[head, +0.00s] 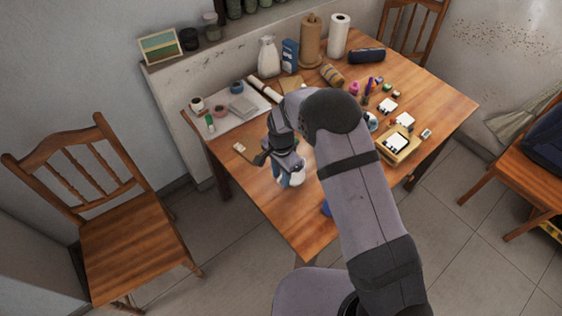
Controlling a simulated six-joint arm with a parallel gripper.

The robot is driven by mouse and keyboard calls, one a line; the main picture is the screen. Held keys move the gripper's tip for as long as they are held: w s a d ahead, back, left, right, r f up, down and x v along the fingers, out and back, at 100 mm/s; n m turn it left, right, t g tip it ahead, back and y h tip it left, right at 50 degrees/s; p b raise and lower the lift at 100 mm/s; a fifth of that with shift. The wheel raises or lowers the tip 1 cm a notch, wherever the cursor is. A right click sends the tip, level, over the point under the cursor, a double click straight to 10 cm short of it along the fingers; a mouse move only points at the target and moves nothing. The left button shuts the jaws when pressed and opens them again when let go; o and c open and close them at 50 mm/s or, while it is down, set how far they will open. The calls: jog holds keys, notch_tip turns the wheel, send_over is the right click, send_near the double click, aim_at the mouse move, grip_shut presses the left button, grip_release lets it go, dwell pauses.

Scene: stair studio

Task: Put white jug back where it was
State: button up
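A white, jug-like vessel (268,57) stands upright at the back of the wooden table, left of a blue carton. A second white object (297,180) shows under and beside my gripper (284,174), near the table's front left edge. The gripper and wrist hide most of it, so I cannot tell whether it is a jug. My gripper points down over it. The fingers are too small and covered to tell whether they are open or shut on it.
The blue carton (290,56), a brown roll (311,42) and a white paper roll (338,36) stand at the back. Small items and a yellow box (398,147) crowd the right. A light mat (231,122) lies at left. Bare wood (255,175) shows front left.

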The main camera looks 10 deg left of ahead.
notch_tip(320, 180, up, 11)
jog(key=b, duration=0.3)
jog(key=shift+r+b, duration=0.2)
jog(key=shift+b, duration=0.2)
jog(key=s+d+r+n, duration=0.35)
jog(key=s+d, duration=0.35)
jog(key=d, duration=0.5)
jog(key=s+d+f+n, duration=0.1)
jog(key=s+d+n, duration=0.4)
jog(key=s, duration=0.8)
jog(key=d, duration=0.3)
jog(key=shift+s+d, duration=0.35)
jog(key=shift+d, duration=0.05)
